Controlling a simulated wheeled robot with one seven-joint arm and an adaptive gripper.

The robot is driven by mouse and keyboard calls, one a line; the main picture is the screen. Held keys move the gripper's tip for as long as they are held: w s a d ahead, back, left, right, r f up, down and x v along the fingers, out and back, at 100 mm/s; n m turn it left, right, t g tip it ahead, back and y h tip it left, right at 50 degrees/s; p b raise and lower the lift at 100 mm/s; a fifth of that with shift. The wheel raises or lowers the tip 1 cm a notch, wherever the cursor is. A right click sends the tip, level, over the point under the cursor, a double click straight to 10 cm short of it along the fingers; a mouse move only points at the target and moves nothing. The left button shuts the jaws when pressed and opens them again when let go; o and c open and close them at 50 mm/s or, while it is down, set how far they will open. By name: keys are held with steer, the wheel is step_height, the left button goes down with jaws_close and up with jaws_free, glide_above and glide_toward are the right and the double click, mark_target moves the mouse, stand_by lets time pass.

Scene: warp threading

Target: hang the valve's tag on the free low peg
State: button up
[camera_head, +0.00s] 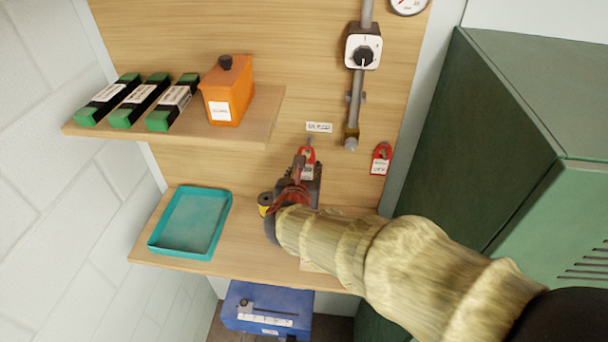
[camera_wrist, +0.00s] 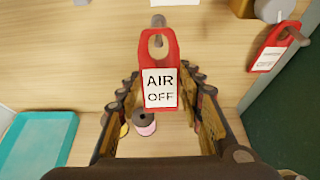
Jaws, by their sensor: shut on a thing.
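A red tag (camera_wrist: 157,80) with a white label reading AIR OFF stands upright between the fingers of my gripper (camera_wrist: 158,92) in the wrist view. My gripper (camera_head: 304,172) is shut on its lower part. The tag also shows in the head view (camera_head: 308,156), partly hidden by my gripper. A grey peg (camera_wrist: 158,20) sticks out of the wooden board just above the tag's top edge, with no tag seen on it. The tag's hole appears below the peg; the depth between them is unclear. The valve (camera_head: 362,50) has a black knob on a white plate.
A second red tag (camera_head: 381,161) hangs on a peg at the right, beside a green cabinet (camera_head: 500,130). A teal tray (camera_head: 190,222) and spools (camera_wrist: 144,122) are on the lower shelf. An orange box (camera_head: 228,95) and green-black boxes (camera_head: 133,102) stand on the upper shelf.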

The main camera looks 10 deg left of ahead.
steer(key=shift+r+b+x, duration=0.2)
steer(key=shift+b+x, duration=0.2)
steer(key=shift+x, duration=1)
steer(key=shift+r+b+x, duration=0.2)
steer(key=shift+b+x, duration=0.2)
steer(key=shift+x, duration=0.95)
steer(key=shift+w, duration=0.25)
steer(key=o, duration=1)
steer(key=shift+o, duration=0.2)
steer(key=shift+s, duration=0.1)
steer(key=v, duration=1.2)
